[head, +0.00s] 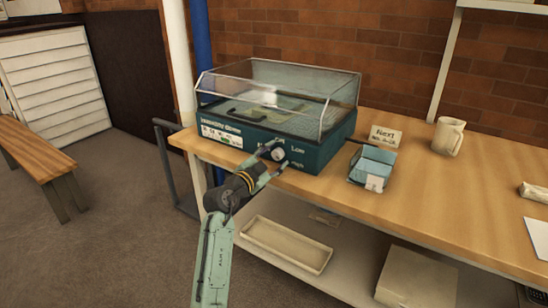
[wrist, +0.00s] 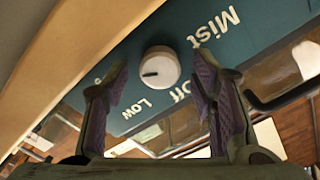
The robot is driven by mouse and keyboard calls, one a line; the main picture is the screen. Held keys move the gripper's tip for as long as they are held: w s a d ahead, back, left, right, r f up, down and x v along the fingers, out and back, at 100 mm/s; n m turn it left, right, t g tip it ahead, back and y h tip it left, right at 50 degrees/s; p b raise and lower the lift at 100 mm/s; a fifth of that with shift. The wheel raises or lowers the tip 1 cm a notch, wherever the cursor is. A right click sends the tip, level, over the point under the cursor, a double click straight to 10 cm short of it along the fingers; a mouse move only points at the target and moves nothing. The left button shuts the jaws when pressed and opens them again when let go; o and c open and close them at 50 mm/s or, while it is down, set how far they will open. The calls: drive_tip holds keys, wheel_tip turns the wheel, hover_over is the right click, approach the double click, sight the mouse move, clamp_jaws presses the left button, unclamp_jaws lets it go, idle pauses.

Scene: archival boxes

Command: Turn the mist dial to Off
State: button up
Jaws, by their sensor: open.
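The mist dial (wrist: 160,68) is a round white knob on the teal front panel of the humidity chamber (head: 325,158). In the wrist view its dark mark points left, toward a label mostly hidden by my left finger, away from "Off" and "Low". "Mist" is printed beside it. In the head view the dial (head: 278,155) sits at the panel's right part, with "Low" to its right. My gripper (wrist: 160,61) is open, its fingers on either side of the dial, with a visible gap each side. My gripper also shows in the head view (head: 273,157), at the panel.
The chamber's clear cover (head: 275,95) is above the panel. A small blue box (head: 373,163), a "Next" card (head: 386,135) and a mug (head: 448,136) stand right of it on the wooden bench (head: 450,195). A tray (head: 287,245) lies on the shelf below.

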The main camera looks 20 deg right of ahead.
drive_tip(key=shift+c, duration=0.5)
drive_tip(key=c, duration=1)
drive_tip(key=shift+c, duration=0.2)
